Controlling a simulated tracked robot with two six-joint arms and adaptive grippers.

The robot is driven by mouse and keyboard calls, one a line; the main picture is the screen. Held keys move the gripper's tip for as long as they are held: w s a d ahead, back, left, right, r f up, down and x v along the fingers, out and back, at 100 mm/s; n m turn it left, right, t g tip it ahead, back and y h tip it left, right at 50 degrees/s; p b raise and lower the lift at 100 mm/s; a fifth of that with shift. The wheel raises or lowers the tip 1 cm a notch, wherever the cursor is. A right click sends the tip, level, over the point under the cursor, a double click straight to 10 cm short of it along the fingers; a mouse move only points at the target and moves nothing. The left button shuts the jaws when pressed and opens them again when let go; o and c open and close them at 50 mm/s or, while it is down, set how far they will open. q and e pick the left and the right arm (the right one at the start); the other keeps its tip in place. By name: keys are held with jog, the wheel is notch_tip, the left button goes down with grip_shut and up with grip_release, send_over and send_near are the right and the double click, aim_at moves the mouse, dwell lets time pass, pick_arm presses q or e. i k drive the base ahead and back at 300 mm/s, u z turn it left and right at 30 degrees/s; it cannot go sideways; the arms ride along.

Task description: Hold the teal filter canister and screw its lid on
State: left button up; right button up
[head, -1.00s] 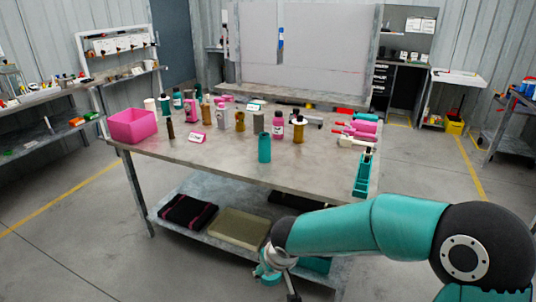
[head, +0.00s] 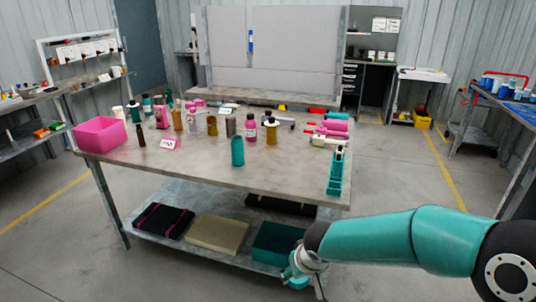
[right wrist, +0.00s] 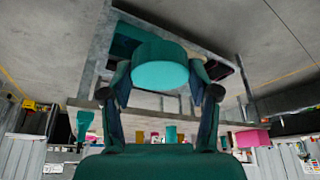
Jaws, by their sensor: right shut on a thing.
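The teal filter canister (head: 238,151) stands upright near the front edge of the workbench in the head view, with no gripper at it. My right gripper (head: 300,266) is low in front of the bench, below the tabletop. It is shut on a round teal lid (right wrist: 160,72), which sits between the two dark fingers in the right wrist view. The lid also shows at the bottom of the head view (head: 296,283), partly hidden by the gripper. My left gripper is in neither view.
The workbench (head: 200,168) carries a pink bin (head: 101,134), several bottles, a teal rack (head: 335,172) at its right edge and pink tools behind it. Trays lie on its lower shelf. Floor is clear to the right of the bench.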

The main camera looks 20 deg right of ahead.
aim_at(237, 146)
jog(key=z, duration=0.85)
jog(key=i, duration=1)
jog(key=z, duration=0.15)
